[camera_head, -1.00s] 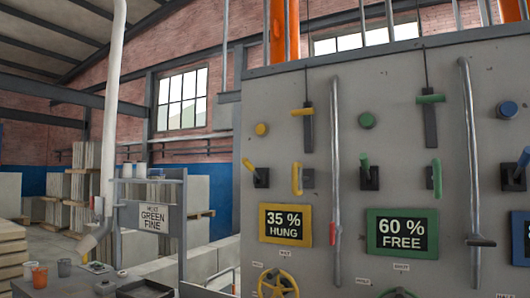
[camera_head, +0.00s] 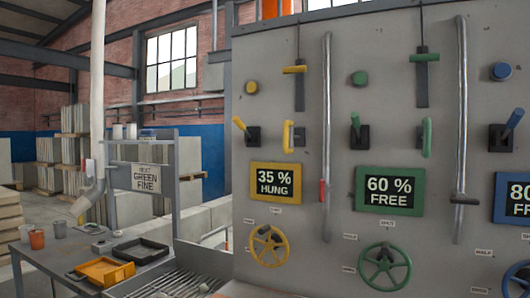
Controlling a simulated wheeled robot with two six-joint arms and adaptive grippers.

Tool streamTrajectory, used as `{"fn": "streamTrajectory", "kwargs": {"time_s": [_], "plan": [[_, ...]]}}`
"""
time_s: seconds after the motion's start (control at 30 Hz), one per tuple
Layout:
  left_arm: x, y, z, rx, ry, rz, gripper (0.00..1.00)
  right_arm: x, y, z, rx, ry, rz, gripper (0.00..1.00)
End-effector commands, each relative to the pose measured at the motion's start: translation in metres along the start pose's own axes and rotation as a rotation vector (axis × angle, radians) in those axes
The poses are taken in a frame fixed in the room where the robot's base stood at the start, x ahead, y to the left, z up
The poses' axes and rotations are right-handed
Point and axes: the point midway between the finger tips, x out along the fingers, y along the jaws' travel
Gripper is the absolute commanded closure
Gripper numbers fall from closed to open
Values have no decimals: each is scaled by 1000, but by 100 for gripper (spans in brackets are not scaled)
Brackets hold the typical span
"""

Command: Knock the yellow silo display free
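The yellow-framed display (camera_head: 275,182) on the grey panel reads "35 % HUNG". In its column are a yellow round button (camera_head: 251,87), a yellow T-handle (camera_head: 294,70) on a dark slide, a yellow-tipped lever (camera_head: 240,124) in a black base, a yellow pull handle (camera_head: 288,137) and a yellow handwheel (camera_head: 268,246). A vertical metal rod (camera_head: 326,120) with a red grip (camera_head: 322,190) stands just right of the display. Neither of my grippers is in view.
A green column beside it has a display (camera_head: 389,191) reading "60 % FREE" and a green handwheel (camera_head: 384,266). A blue-framed display (camera_head: 517,199) is cut off at right. A bench (camera_head: 48,256) at lower left holds cups, a black tray (camera_head: 140,250) and an orange tray (camera_head: 104,270).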

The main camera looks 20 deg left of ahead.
Motion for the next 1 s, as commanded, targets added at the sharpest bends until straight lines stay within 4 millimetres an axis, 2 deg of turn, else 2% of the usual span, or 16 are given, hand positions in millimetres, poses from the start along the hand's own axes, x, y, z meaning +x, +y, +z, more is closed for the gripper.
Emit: {"fn": "streamTrajectory", "kwargs": {"time_s": [0.8, 0.97, 1.0], "plan": [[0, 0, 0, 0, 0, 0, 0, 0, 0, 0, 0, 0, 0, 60], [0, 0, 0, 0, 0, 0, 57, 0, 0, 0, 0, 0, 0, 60], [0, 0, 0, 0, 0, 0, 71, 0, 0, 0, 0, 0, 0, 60]]}}
